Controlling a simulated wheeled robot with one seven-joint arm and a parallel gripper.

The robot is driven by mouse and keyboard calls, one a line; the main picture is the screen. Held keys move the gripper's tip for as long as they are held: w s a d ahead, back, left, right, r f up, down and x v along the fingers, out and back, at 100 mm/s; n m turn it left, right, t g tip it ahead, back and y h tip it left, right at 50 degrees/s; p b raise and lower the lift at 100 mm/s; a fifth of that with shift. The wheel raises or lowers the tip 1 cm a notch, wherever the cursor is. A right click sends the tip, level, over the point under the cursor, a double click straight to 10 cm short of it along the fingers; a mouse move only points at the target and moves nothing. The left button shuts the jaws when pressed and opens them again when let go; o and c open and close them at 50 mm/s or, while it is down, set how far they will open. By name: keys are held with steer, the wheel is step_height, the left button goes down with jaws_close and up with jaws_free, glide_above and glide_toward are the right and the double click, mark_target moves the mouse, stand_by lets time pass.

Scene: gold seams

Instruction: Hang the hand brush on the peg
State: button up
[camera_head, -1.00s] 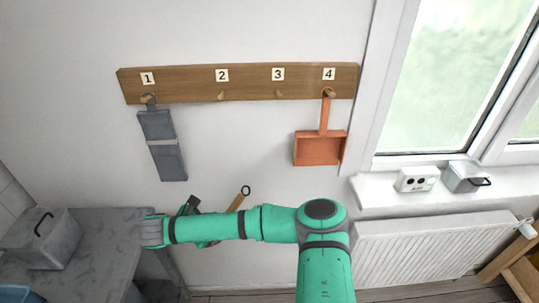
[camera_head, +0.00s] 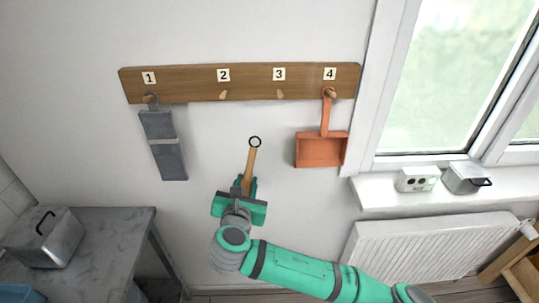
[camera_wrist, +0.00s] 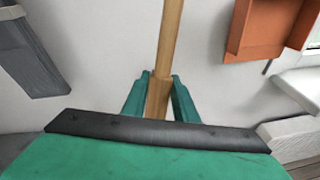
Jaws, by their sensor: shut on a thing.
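The hand brush (camera_head: 251,163) has a wooden handle with a dark ring at its upper end. My gripper (camera_head: 247,187) is shut on the handle and holds it nearly upright, ring up, in front of the wall below the board. The handle (camera_wrist: 170,40) also shows between my fingers (camera_wrist: 158,95) in the wrist view. The brush's lower part is hidden behind my gripper. The peg board (camera_head: 180,87) carries pegs numbered 1 to 4. Peg 2 (camera_head: 223,95) and peg 3 (camera_head: 280,93) are bare. The ring is below them, apart from both.
A grey long item (camera_head: 165,150) hangs on peg 1, and an orange dustpan (camera_head: 320,150) hangs on peg 4. A grey table (camera_head: 110,245) with a metal box (camera_head: 45,240) stands at left. A windowsill (camera_head: 375,195) and radiator (camera_head: 420,245) are at right.

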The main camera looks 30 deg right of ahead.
steer(key=s+d+r+n+t, duration=0.1)
steer(key=s+d+r+t, duration=0.15)
steer(key=r, duration=0.35)
steer(key=s+d+r+t, duration=0.1)
steer(key=s+r, duration=0.2)
steer(key=r, duration=0.3)
steer(key=shift+h, duration=0.3)
steer(key=x, duration=0.6)
steer(key=f+x, duration=0.1)
steer(key=x, duration=0.3)
steer(key=shift+s+d, duration=0.15)
steer(key=shift+d, duration=0.2)
